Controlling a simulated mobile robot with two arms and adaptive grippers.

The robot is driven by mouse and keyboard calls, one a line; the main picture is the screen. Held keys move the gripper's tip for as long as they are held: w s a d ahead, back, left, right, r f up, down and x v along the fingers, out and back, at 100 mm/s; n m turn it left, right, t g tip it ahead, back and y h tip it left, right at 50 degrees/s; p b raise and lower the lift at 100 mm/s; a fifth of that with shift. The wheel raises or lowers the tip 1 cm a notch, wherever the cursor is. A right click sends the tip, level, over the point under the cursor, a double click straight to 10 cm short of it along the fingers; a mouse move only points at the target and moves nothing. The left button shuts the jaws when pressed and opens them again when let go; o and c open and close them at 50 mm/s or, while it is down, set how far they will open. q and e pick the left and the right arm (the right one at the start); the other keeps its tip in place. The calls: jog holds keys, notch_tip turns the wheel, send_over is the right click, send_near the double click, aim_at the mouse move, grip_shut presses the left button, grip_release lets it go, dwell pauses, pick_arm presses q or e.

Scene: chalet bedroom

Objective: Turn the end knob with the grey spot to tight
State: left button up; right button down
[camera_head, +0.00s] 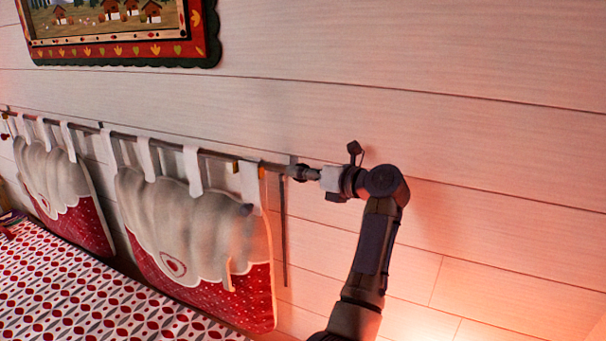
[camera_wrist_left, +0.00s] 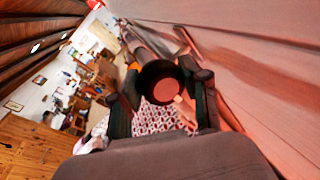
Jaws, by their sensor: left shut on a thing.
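A dark curtain rod (camera_head: 225,157) runs along the plank wall, and its right end goes to my left gripper (camera_head: 301,173). In the left wrist view, the end knob (camera_wrist_left: 163,82) shows a round, flat, reddish face with a dark rim. The fingers of my left gripper (camera_wrist_left: 162,95) stand on either side of the knob and are shut on it. In the head view the gripper mostly hides the knob. I cannot make out a grey spot for sure; a small pale bit shows at the knob's lower edge in the wrist view. My right gripper is not in view.
Two red and cream cushions (camera_head: 200,228) hang by white loops from the rod. A bed with a red-patterned cover (camera_head: 70,290) lies below. A thin dark rod (camera_head: 284,235) hangs near the rod's right end. A framed picture (camera_head: 118,52) is above; the wall right of my arm is bare.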

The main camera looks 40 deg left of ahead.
aim_at(304, 165)
pick_arm(q)
jog(key=shift+m, duration=0.5)
jog(key=o, duration=1.1)
jog(key=shift+o, duration=0.2)
notch_tip(304, 165, up, 10)
jog(key=shift+r, duration=0.1)
